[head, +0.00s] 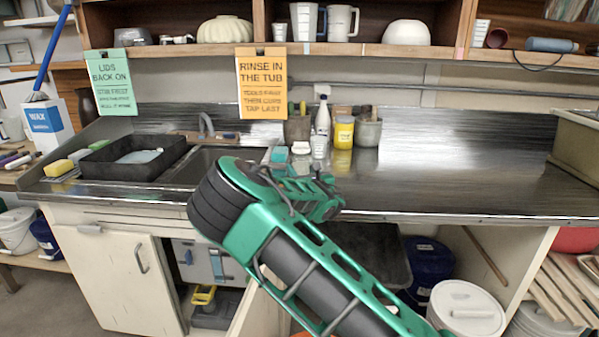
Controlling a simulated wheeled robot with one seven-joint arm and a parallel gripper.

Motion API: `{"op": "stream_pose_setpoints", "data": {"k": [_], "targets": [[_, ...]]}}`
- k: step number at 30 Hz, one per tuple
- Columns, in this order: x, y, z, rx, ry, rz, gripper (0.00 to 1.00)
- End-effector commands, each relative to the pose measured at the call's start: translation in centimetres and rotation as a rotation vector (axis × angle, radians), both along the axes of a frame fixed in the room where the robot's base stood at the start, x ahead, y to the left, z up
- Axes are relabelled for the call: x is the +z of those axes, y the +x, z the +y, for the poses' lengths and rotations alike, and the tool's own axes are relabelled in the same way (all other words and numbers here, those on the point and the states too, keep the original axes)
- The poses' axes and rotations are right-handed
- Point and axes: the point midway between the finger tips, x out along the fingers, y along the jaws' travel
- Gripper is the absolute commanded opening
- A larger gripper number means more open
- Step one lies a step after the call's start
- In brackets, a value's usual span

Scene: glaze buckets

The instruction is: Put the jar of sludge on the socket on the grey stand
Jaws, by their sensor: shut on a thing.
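My green and black arm crosses the lower middle of the head view, rising from the bottom right to a large black joint. Smaller green parts of it extend behind that joint over the counter's front edge. I cannot make out gripper fingers there, nor anything held. I see no grey stand or socket. No jar can be told as the jar of sludge; a yellow labelled jar (343,132) stands at the back of the counter.
The steel counter (450,185) is clear on the right. A sink (205,160), black tray (95,160), white bottle (322,116) and grey pot (367,131) stand on it. Hanging signs (262,85) drop from the shelf. A white-lidded bucket (466,305) is below.

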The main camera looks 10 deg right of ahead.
Motion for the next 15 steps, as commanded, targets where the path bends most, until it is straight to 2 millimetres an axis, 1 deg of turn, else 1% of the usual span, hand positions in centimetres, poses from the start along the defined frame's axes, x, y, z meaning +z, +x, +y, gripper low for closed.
{"op": "stream_pose_setpoints", "data": {"k": [4,5,6,7,15], "targets": [[-0.09,0.02,0.02,0.001,-0.001,-0.001,0.09],[-0.19,0.01,0.03,0.000,0.000,0.000,0.55],[-0.17,0.01,0.03,0.000,0.000,0.000,0.65],[-0.17,0.01,0.03,0.000,0.000,0.000,0.69],[-0.12,0.01,0.06,0.001,0.000,0.000,0.69]]}}
